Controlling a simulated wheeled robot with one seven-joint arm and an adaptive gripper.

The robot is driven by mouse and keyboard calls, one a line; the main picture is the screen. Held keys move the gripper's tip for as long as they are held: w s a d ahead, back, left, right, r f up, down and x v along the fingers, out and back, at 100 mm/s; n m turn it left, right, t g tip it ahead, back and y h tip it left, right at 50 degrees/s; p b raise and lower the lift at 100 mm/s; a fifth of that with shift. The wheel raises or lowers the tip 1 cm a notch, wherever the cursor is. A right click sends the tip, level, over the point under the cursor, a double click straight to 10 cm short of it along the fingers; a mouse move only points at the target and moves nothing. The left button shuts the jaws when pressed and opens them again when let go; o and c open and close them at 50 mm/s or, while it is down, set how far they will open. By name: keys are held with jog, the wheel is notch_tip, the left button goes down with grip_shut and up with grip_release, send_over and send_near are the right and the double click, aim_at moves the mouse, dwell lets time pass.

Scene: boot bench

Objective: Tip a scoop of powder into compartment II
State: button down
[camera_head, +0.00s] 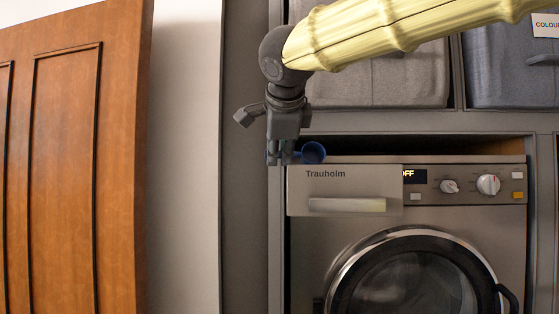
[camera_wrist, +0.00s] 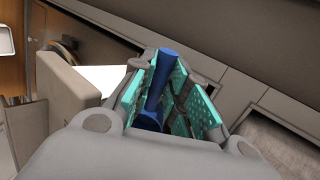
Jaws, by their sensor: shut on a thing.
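My gripper (camera_head: 281,158) is at the upper left corner of the washing machine (camera_head: 308,262). It is shut on a blue scoop, whose round cup (camera_head: 313,152) shows just right of the fingers, close above the detergent drawer front (camera_head: 345,190) marked "Trauholm". In the wrist view the scoop's blue handle (camera_wrist: 160,85) stands between the teal finger pads. The inside of the cup and any powder cannot be made out. The drawer's compartments, compartment II among them, are not visible from here.
The machine's panel has two knobs and a lit display reading "OFF". Its round door (camera_head: 415,275) is below. A grey basket (camera_head: 385,82) and a blue-grey basket (camera_head: 512,70) sit on the shelf above. A wooden door (camera_head: 75,170) stands at the left.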

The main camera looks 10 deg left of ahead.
jog(key=shift+f+t+b, duration=0.3)
jog(key=shift+t+b, duration=0.8)
jog(key=shift+b, duration=4.15)
jog(key=shift+s+r+b, duration=0.1)
jog(key=shift+b, duration=0.7)
jog(key=shift+r, duration=0.15)
